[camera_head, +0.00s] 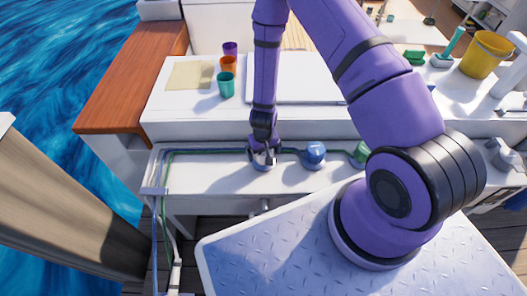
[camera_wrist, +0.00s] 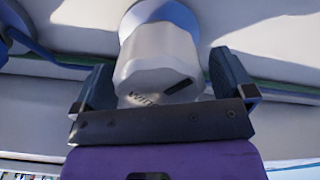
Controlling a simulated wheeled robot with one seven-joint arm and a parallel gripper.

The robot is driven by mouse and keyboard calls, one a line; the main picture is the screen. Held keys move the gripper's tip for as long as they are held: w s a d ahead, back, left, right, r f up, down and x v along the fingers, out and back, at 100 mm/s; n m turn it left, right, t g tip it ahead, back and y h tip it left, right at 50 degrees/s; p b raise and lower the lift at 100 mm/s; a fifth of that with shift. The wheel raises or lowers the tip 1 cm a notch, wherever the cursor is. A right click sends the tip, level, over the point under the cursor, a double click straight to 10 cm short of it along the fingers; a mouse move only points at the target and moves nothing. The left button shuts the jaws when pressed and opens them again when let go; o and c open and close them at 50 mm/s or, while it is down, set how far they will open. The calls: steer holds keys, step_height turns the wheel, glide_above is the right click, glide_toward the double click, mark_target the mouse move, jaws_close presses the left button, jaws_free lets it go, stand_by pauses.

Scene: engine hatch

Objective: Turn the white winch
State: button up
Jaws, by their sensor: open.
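The white winch (camera_head: 263,161) sits on the white ledge at the front of the counter, left of a blue winch (camera_head: 316,155). My gripper (camera_head: 262,150) is right over it and hides part of it. In the wrist view the white winch (camera_wrist: 158,62) is a pale block with rounded edges and a dark slot, on a bluish-white round base. My gripper (camera_wrist: 162,88) is open there, with one dark finger on each side of the winch. A gap shows on the right; on the left I cannot tell whether the finger touches.
A green winch (camera_head: 362,152) stands right of the blue one, partly behind my arm. Green and blue lines (camera_head: 200,151) run along the ledge. Purple, orange and teal cups (camera_head: 226,85) and a yellow bucket (camera_head: 486,54) stand on the counter behind.

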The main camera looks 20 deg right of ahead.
steer(key=c, duration=0.9)
steer(key=shift+m, duration=0.3)
steer(key=m, duration=0.3)
steer(key=shift+d+m, duration=0.1)
steer(key=shift+m, duration=2.2)
steer(key=o, duration=0.9)
